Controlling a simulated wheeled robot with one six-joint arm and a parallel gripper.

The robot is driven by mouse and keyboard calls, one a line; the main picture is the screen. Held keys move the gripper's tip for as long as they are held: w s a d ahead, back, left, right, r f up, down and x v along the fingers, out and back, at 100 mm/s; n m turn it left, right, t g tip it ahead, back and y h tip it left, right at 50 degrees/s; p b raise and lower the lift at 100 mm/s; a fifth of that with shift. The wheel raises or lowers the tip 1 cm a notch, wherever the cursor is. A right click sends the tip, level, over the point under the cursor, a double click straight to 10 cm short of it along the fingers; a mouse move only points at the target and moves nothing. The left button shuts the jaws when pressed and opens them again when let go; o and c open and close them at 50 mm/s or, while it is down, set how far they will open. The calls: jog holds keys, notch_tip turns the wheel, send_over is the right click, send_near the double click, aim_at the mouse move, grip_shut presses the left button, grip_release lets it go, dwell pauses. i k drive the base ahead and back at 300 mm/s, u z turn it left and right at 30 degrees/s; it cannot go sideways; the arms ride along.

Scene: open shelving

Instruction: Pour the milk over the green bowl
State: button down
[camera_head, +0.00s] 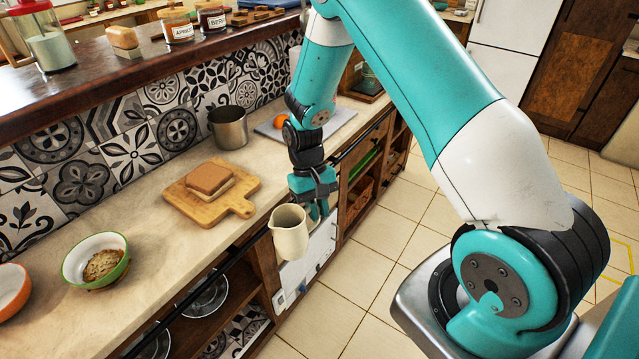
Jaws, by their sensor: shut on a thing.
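My gripper (316,198) is shut on a cream milk jug (290,238) and holds it upright just beyond the counter's front edge. What is inside the jug is hard to make out. The green bowl (75,262) stands on the counter at the left, green outside and white inside, with brown cereal-like food (103,264) in it. The jug is well to the right of the bowl and apart from it.
A wooden board (238,206) with a stacked sandwich (210,180) lies between bowl and jug. An orange bowl (10,290) is left of the green one. A metal pot (229,128) stands by the tiled wall. The counter (160,240) is clear near its front left.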

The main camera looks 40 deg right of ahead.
aim_at(100, 261)
jog(key=k, duration=0.6)
jog(key=z, duration=1.4)
jog(key=i, duration=1)
jog(key=u, duration=2.4)
